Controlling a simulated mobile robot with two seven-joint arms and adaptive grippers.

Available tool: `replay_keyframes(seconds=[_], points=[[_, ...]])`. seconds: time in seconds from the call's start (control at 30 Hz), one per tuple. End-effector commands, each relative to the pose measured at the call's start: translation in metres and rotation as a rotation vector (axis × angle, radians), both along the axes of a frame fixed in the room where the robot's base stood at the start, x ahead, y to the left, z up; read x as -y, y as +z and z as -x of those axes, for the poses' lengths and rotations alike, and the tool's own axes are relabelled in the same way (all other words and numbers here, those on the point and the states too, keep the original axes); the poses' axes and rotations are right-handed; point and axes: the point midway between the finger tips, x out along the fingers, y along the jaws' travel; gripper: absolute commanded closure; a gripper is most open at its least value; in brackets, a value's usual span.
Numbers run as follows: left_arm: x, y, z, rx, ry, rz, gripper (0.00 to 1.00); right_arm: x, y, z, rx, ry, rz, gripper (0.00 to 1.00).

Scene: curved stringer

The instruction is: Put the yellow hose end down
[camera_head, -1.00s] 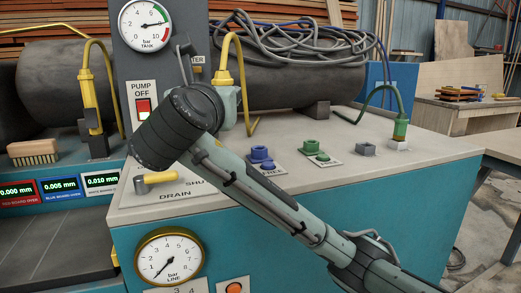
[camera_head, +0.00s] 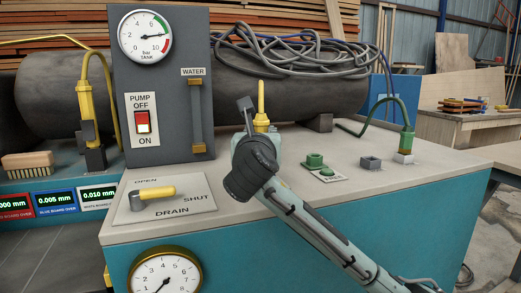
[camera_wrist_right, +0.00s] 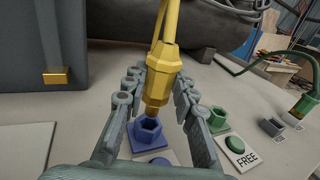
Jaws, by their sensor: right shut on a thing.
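My right gripper (camera_head: 262,130) is shut on the yellow hose end (camera_head: 261,118), low over the bench top; the arm hides most of the grip in the head view. In the right wrist view the yellow hose end (camera_wrist_right: 162,72) stands between the fingers of the right gripper (camera_wrist_right: 160,82), slightly tilted, tip down. My arm hides the blue socket in the head view. My left gripper is not in view.
A green socket (camera_head: 315,161) and an empty grey holder (camera_head: 371,162) stand to the right. A green hose end (camera_head: 407,139) is parked beyond them. A drain lever (camera_head: 155,192) and the pump panel (camera_head: 172,85) are on the left. Another yellow hose fitting (camera_head: 86,105) stands far left.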

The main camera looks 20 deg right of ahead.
Motion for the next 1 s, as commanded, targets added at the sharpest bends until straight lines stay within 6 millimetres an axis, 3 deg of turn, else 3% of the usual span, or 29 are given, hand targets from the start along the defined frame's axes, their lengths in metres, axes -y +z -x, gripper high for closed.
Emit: replay_keyframes(seconds=[0.2,0.43,0.47,0.6,1.0], points=[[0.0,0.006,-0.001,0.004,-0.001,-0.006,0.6,0.0,-0.033,0.0,-0.003,-0.001,0.002,1.0],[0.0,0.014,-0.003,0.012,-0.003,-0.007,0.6,0.0,-0.034,0.0,0.002,0.0,0.002,1.0],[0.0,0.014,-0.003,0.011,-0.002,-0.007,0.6,0.0,-0.035,0.0,-0.001,0.0,0.002,0.7],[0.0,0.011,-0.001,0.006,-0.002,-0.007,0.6,0.0,-0.035,0.0,-0.001,-0.001,0.002,0.53],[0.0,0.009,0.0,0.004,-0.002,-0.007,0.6,-0.004,-0.035,0.008,-0.001,0.001,0.002,0.53]])
